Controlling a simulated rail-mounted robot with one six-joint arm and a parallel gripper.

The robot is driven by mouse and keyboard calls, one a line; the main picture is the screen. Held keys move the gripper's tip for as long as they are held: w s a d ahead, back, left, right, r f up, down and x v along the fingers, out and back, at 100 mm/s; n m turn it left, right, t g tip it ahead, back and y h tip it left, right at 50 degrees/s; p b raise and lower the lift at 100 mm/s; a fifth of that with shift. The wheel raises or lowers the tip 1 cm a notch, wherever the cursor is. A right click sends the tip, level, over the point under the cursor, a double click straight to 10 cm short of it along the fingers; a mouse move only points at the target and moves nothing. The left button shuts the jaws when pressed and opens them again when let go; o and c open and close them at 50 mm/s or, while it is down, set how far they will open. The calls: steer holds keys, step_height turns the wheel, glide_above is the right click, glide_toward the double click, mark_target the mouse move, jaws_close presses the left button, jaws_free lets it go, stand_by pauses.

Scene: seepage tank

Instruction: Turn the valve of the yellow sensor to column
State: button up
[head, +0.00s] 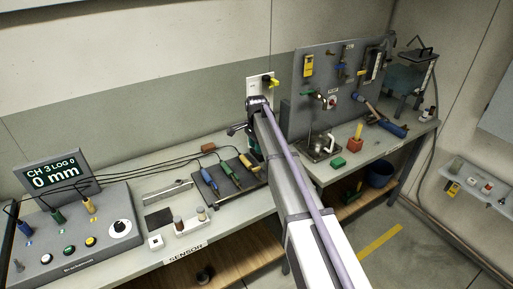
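The yellow sensor (248,161) lies at the right end of a dark tray on the left bench, close beside my arm. Its cable runs left towards the console. A green sensor (232,170) and a blue sensor (209,178) lie to its left on the same tray. The valve on the yellow sensor is too small to make out, so its setting cannot be told. My arm crosses the middle of the view and bends at its far end above the tray. My gripper cannot be made out; the arm hides the area right of the yellow sensor.
A white wall plate (259,92) with a yellow lever is behind my arm. A grey pegboard (317,75) and cluttered bench stand right.

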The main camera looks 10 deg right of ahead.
mark_target(256, 168)
step_height(256, 168, down, 11)
steer(key=b, duration=1.1)
steer(key=shift+s+f, duration=0.1)
steer(key=shift+f, duration=0.05)
steer(key=shift+c, duration=0.5)
jaws_close()
